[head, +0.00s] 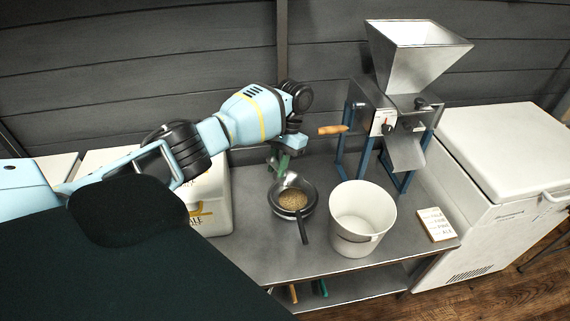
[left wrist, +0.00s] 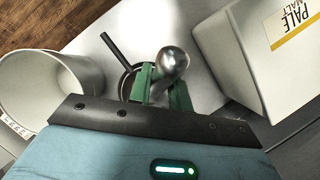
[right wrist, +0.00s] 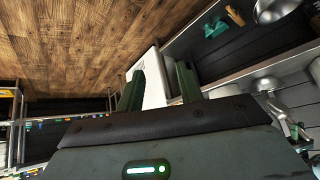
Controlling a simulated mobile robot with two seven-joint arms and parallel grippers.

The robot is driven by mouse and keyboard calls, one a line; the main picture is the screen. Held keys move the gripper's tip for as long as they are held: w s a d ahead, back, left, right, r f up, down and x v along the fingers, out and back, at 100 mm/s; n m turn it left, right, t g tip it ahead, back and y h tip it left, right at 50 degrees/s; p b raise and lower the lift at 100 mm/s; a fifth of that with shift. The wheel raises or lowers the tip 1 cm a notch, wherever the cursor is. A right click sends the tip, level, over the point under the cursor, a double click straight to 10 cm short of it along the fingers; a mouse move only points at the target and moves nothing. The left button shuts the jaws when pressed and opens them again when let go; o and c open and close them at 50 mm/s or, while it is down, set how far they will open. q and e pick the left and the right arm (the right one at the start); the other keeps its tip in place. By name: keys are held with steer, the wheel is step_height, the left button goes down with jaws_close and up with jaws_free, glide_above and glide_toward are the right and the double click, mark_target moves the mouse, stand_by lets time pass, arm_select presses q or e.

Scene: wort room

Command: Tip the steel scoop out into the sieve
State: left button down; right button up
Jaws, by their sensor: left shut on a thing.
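My left gripper (head: 284,160) is shut on the steel scoop (head: 288,184), directly above the sieve. In the left wrist view the scoop's shiny rounded steel part (left wrist: 174,62) shows at the green fingers (left wrist: 160,88). The sieve (head: 312,207) is a dark round pan with its black handle pointing toward the front. It also shows, partly hidden behind the fingers, in the left wrist view (left wrist: 115,50). Tan grain (head: 293,199) lies at the scoop and sieve; I cannot tell which holds it. My right gripper (right wrist: 158,82) is open and empty, away from the bench.
A white bucket (head: 362,240) stands right of the sieve and a white malt container (head: 217,215) left of it. A steel mill with a hopper (head: 415,55) and wooden-handled crank stands behind. A small sign (head: 437,224) and a white chest freezer (head: 510,150) are at right.

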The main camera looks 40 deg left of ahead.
mark_target(271, 157)
arm_select(q)
steer(key=shift+r+t+p, duration=0.4)
steer(key=shift+r+p, duration=0.1)
steer(key=shift+p, duration=0.05)
steer(key=shift+s+t+p, duration=0.1)
steer(key=shift+t+p, duration=0.2)
steer(key=shift+p, duration=0.2)
steer(key=shift+r+t+p, duration=0.2)
steer(key=shift+t+p, duration=0.2)
steer(key=shift+p, duration=0.3)
steer(key=shift+s+r+t+p, duration=0.25)
steer(key=shift+t+p, duration=0.75)
steer(key=shift+p, duration=0.25)
steer(key=shift+s+r+t+p, duration=0.1)
steer(key=shift+r+t+p, duration=0.2)
steer(key=shift+t+p, duration=0.65)
steer(key=shift+s+f+t, duration=0.15)
steer(key=shift+f+t, duration=0.05)
steer(key=shift+t, duration=0.35)
steer(key=shift+s+r+t, duration=0.3)
steer(key=shift+r+t, duration=0.05)
steer(key=shift+t, duration=0.75)
steer(key=shift+r, duration=0.15)
arm_select(e)
steer(key=w+d+r+t, duration=0.1)
steer(key=w+r+t, duration=0.1)
steer(key=w+r, duration=0.5)
step_height(271, 157, up, 3)
steer(key=shift+r, duration=0.15)
